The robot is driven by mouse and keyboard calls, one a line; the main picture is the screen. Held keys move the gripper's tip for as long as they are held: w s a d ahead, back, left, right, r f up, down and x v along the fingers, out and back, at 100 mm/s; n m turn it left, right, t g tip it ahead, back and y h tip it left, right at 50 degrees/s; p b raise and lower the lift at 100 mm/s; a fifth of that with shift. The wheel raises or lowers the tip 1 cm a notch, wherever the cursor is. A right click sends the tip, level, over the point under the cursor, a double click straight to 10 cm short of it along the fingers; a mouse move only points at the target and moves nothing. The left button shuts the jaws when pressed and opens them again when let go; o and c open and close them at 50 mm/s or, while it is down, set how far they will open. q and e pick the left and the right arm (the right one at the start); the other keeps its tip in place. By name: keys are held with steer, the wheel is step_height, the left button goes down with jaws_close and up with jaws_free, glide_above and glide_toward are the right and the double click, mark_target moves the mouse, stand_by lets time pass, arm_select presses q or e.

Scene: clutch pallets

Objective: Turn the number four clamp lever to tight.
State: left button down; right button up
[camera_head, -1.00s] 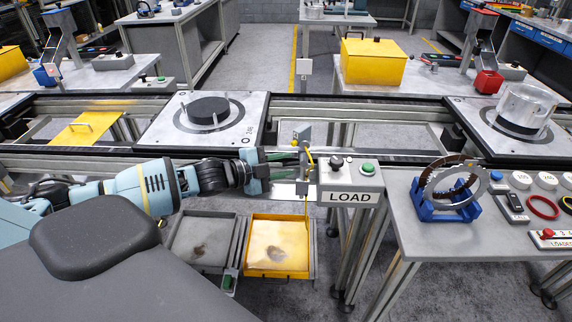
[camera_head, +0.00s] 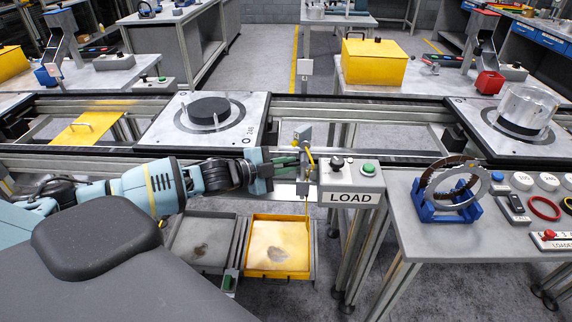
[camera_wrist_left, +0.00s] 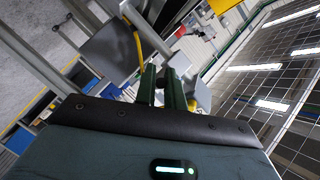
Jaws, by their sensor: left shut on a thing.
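My left gripper (camera_head: 296,168) reaches in from the left, level with the rail's front edge, just left of the LOAD box. Its green fingers also show in the wrist view (camera_wrist_left: 165,88), close together and shut on a small part that they mostly hide. I take it to be the clamp lever; no number four is readable on it. A grey bracket (camera_head: 304,136) and a thin yellow bar (camera_head: 308,158) stand right at the fingertips. My right gripper is not in view.
The LOAD box (camera_head: 350,178), with a black knob and a green button, stands close right of the fingers. A pallet (camera_head: 165,128) with a black disc lies behind on the rails. Yellow (camera_head: 306,255) and grey (camera_head: 182,262) trays sit below.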

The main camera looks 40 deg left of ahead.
arm_select(q)
steer(key=shift+f, duration=0.15)
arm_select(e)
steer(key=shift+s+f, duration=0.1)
